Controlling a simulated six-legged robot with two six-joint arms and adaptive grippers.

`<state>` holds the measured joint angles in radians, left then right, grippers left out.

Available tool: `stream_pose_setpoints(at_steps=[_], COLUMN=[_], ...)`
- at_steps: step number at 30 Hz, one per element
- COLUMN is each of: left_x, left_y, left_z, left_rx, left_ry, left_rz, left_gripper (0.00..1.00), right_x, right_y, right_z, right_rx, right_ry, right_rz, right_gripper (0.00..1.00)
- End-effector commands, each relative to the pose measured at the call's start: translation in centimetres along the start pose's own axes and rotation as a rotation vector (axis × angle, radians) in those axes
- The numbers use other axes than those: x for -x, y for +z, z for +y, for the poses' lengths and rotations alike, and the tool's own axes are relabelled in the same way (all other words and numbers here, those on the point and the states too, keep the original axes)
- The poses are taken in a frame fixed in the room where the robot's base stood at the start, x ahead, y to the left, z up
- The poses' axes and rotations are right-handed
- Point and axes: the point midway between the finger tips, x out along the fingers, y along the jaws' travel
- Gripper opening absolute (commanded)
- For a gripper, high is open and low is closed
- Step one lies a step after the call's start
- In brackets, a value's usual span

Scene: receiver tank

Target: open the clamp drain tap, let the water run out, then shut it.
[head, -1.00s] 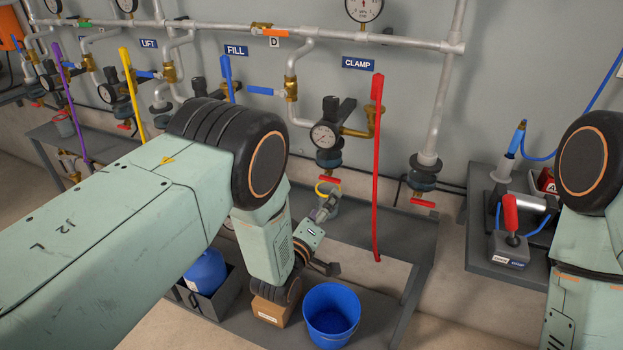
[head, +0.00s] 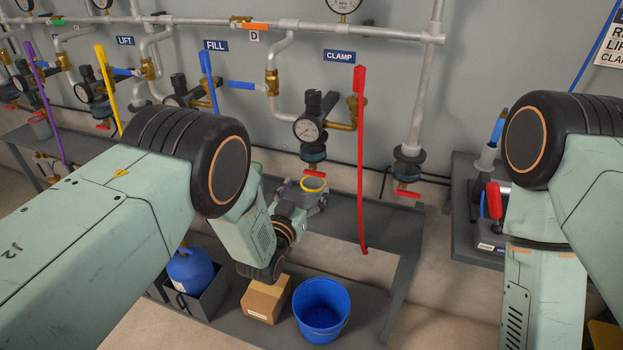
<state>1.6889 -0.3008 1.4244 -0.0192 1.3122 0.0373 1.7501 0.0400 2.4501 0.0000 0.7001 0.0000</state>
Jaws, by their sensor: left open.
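The clamp drain tap (head: 314,173) has a small red handle and sits under the clamp filter bowl (head: 313,152), below the gauge (head: 307,128) and the CLAMP sign (head: 339,56). A cup with a yellow rim (head: 314,185) is just below the tap. My left gripper (head: 306,199) is open beside this cup, a little below the tap handle. It appears apart from the handle; I cannot tell whether it touches the cup. My left forearm and wrist hide part of the bench. My right arm shows at the right, but its gripper is out of view.
A long red lever (head: 362,170) hangs just right of the tap. Another red-handled tap (head: 408,193) is on the pipe farther right. A blue bucket (head: 322,311), a cardboard box (head: 265,298) and a blue tank (head: 193,271) are on the lower shelf.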

Motion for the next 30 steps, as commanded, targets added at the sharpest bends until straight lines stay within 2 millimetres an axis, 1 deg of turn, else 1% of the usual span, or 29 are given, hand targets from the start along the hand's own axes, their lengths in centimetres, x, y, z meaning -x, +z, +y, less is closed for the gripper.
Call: stream_pose_setpoints(at_steps=[1, 6, 12, 17, 24, 30], left_x=[-0.8, -3.2, -4.9, -5.4, -5.4, -5.4], left_y=[0.2, 0.2, 0.1, 0.1, 0.0, 0.0], left_z=[0.0, -0.2, -0.2, -0.2, -0.2, -0.2], left_rx=[0.001, 0.002, 0.002, 0.002, 0.002, 0.002], left_ry=[-0.001, -0.003, -0.003, -0.003, -0.003, -0.003], left_rz=[0.004, 0.003, 0.002, 0.000, 0.000, 0.000], left_gripper=[0.77, 0.77, 0.77, 0.77, 0.77, 0.60], right_x=[-0.5, -1.3, -1.8, -1.9, -1.9, -1.9], right_y=[0.0, 0.0, 0.0, 0.0, 0.0, 0.0], right_z=[0.0, 0.0, 0.0, 0.0, 0.0, 0.0], right_rx=[0.000, 0.000, 0.000, 0.000, 0.000, 0.000], right_ry=[0.000, 0.000, 0.000, 0.000, 0.000, 0.000], right_rz=[0.000, 0.000, 0.000, 0.000, 0.000, 0.000], right_gripper=[0.40, 0.40, 0.40, 0.40, 0.40, 0.40])
